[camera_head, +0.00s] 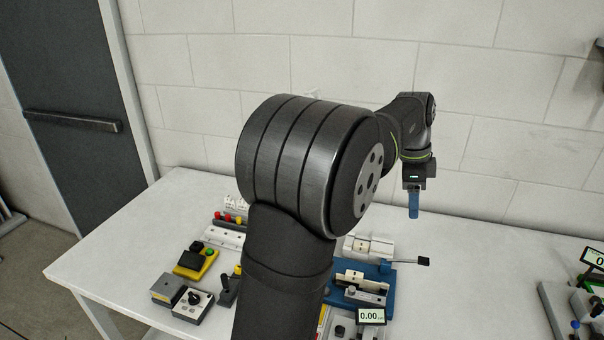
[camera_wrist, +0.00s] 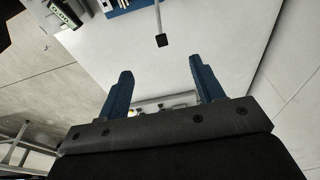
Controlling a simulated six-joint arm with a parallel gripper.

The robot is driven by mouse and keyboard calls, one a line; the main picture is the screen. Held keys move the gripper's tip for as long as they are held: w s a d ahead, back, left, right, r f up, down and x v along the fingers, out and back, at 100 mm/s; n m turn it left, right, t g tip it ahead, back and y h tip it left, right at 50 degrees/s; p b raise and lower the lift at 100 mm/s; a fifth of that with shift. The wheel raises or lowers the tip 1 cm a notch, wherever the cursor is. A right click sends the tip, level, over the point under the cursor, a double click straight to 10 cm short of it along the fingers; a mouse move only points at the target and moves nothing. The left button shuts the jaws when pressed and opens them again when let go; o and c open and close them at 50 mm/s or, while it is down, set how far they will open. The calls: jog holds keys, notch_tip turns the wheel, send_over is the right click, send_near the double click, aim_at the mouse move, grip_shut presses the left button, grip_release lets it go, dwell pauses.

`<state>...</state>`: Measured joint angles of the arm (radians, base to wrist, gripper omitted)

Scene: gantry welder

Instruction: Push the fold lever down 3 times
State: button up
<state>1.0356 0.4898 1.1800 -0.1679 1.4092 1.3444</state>
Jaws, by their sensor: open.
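The fold lever (camera_head: 409,261) appears to be a thin pale rod with a black tip, sticking out to the right from a blue-based machine (camera_head: 388,272) with white blocks. In the wrist view the lever (camera_wrist: 158,20) points toward my gripper, its black end ahead of the gap between the fingers. My gripper (camera_head: 413,213) hangs above the table, higher in the picture than the lever and apart from it. In the wrist view my gripper (camera_wrist: 160,65) has its two blue fingers spread, with nothing between them. My arm hides part of the table in the head view.
A small display reading 0.00 (camera_head: 371,316) stands in front of the machine. Yellow, grey and white control boxes (camera_head: 194,303) lie on the left. Another device with a display (camera_head: 592,259) is at the far right. The white table (camera_head: 470,260) is clear right of the lever.

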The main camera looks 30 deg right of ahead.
jog(key=c, duration=0.7)
jog(key=shift+d+f+m, duration=0.1)
jog(key=shift+f+m, duration=0.1)
jog(key=shift+m, duration=0.1)
jog(key=c, duration=0.4)
jog(key=shift+s+d+f+m, duration=0.15)
jog(key=shift+d+f+m, duration=0.1)
jog(key=shift+m, duration=0.15)
grip_shut()
jog(key=m+y, duration=0.2)
jog(key=m, duration=1.1)
send_near(423, 258)
jog(key=shift+d+r, duration=0.15)
jog(key=shift+r, duration=0.15)
jog(key=shift+s+f, duration=0.2)
jog(key=shift+f, duration=1.55)
jog(key=shift+s+f, duration=0.2)
jog(key=shift+f, duration=1.5)
